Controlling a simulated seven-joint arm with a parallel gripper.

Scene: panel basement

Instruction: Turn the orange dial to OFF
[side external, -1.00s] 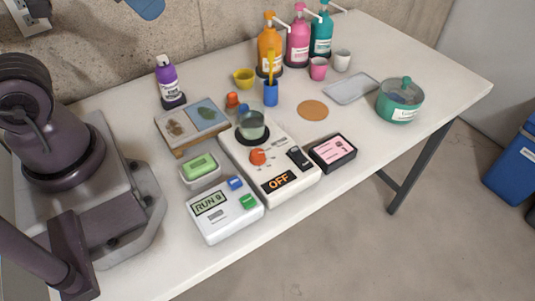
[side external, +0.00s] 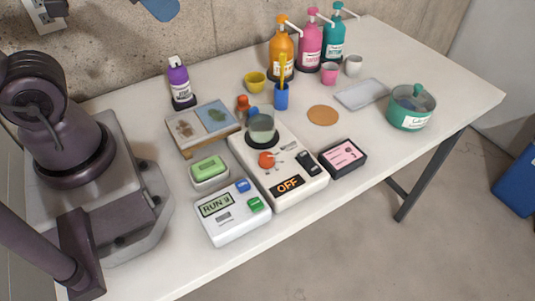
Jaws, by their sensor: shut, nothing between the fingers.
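The orange dial (side external: 266,160) sits on top of a white device (side external: 305,189), in front of its dark round plate. The black display (side external: 287,186) at the device's front edge reads OFF in orange letters. A greenish glass beaker (side external: 262,128) stands on the dark plate. A black switch-like part (side external: 308,163) lies to the right of the dial. The dial's exact pointer angle is too small to read. My gripper is not in view; only purple-grey links of my arm show at the left, away from the dial.
A white box reading RUN (side external: 232,212) and a green block in a dish (side external: 209,169) stand left of the device. A black-edged pink box (side external: 343,158) is close on its right. Pump bottles (side external: 309,45) stand at the back. The table's front right is clear.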

